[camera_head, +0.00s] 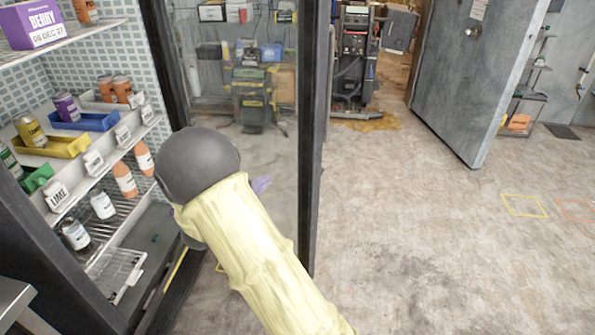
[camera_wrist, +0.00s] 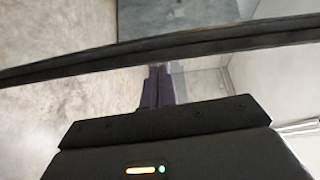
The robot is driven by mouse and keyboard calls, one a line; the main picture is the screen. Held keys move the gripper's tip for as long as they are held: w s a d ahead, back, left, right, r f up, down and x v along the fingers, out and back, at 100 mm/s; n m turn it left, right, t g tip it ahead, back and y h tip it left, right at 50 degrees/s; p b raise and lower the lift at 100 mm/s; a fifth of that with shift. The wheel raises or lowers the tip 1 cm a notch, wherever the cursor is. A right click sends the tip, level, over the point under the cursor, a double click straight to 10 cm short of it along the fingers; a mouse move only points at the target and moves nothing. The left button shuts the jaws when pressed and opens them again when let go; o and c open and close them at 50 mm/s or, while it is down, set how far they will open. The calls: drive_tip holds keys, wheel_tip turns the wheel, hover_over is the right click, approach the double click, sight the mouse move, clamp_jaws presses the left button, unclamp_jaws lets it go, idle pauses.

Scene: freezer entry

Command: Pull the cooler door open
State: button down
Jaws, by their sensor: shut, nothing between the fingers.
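The cooler door (camera_head: 312,130) is a glass panel in a black frame. In the head view it stands swung out from the cooler (camera_head: 110,225), whose shelves show unobstructed at left. My arm, in a pale yellow sleeve, reaches across the lower glass and hides part of the door. A small purple piece (camera_head: 261,185), seemingly my fingertips, shows just past the arm against the glass. In the wrist view my gripper (camera_wrist: 157,87) has its purple fingers together and empty. The black door frame bar (camera_wrist: 160,52) crosses just beyond them; I cannot tell whether they touch it.
The cooler shelves hold cans, bottles, coloured bins and a purple box (camera_head: 40,24). A metal counter edge (camera_head: 15,300) is at lower left. A large grey door (camera_head: 480,75) stands at back right, with machines (camera_head: 355,50) behind. The concrete floor (camera_head: 430,240) at right is clear.

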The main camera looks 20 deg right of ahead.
sight(304, 156)
drive_tip(key=shift+s+f+m+g+h, duration=0.1)
drive_tip(key=shift+s+m+g+h, duration=0.4)
drive_tip(key=shift+m+h, duration=0.15)
drive_tip(key=shift+d, duration=0.1)
drive_tip(key=p+x, duration=0.3)
drive_tip(key=x, duration=1.1)
drive_tip(key=shift+w, duration=0.15)
